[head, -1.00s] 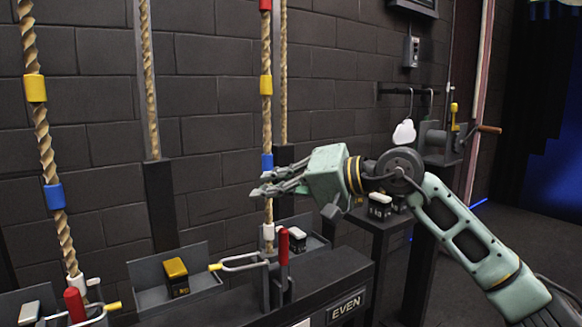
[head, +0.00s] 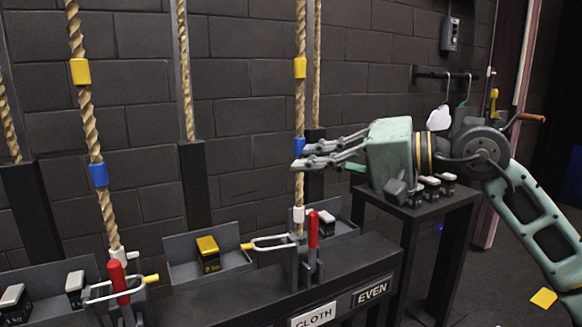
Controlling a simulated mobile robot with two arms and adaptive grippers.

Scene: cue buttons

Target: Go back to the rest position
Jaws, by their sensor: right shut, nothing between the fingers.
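My right gripper (head: 318,154) is shut and empty. Its arm comes in from the right, and the fingers point left. In the picture the fingertips overlap the rope (head: 300,105) with the yellow and blue bands, near the blue band; I cannot tell whether they touch it. The red-handled rope lock (head: 312,230) stands below the fingers, apart from them. My left gripper is not in view.
A black rail (head: 275,290) with signs reading CLOTH and EVEN runs along the front. Trays hold a yellow block (head: 208,252) and dark weights (head: 75,288). A dark stand (head: 410,212) with several small weights is under my right wrist. Another red lock handle (head: 118,280) is at left.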

